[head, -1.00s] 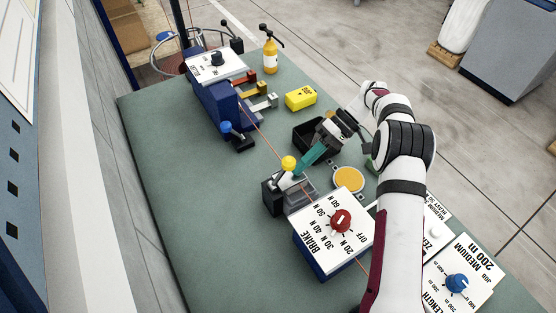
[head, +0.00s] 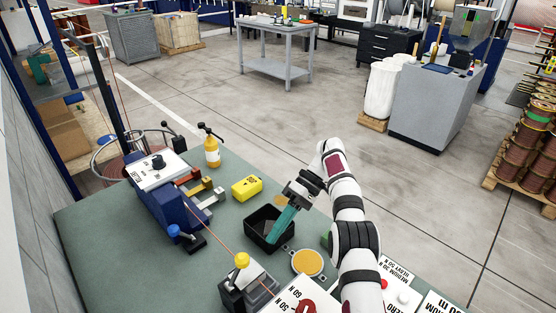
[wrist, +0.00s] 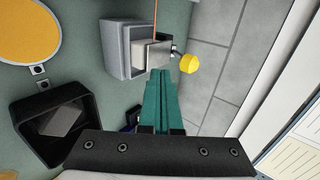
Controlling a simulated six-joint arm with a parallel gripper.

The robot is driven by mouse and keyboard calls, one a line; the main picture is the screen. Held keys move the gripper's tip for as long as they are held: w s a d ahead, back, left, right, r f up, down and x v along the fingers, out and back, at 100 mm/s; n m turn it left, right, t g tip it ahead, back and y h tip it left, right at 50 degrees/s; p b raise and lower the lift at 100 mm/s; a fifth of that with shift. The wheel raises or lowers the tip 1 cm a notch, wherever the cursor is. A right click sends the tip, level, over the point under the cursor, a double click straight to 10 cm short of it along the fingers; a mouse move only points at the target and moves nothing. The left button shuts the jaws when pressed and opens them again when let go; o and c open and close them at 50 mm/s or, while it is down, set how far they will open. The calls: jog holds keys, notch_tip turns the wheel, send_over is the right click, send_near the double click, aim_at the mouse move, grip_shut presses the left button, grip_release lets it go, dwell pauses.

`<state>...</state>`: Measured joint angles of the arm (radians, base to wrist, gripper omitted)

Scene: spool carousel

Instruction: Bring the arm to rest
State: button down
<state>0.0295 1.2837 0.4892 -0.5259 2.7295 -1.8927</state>
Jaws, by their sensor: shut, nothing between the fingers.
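My gripper (head: 270,240) has teal fingers, pressed together and empty. In the head view it slants down in front of a black open bin (head: 250,222), with its tips apart from the yellow knob (head: 242,260). In the wrist view the fingers (wrist: 158,73) point toward a grey block (wrist: 122,50) with a pale lever piece, and the yellow knob (wrist: 190,63) is just right of the tips. The height of the tips above the table cannot be told. My arm reaches in from the lower right.
The green table (head: 95,240) also bears a yellow box (head: 246,188), a spray bottle (head: 211,150), a blue machine (head: 168,205) and an orange disc (head: 307,263). An orange line runs from the machine to the grey block. Open floor lies beyond the table.

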jog(key=s+d+r+m+t+h, duration=0.35)
jog(key=s+r+m, duration=0.25)
jog(key=s+r, duration=0.65)
jog(key=s+d+f+m+t+h, duration=0.1)
jog(key=s+d+f+m+t, duration=0.1)
jog(key=s, duration=0.8)
jog(key=s+d+f+m+t+h, duration=0.1)
jog(key=s+d+f+m, duration=0.1)
jog(key=s+m, duration=0.4)
jog(key=s+f, duration=0.1)
jog(key=s, duration=0.2)
jog(key=shift+s+f+t, duration=0.35)
jog(key=shift+f, duration=0.05)
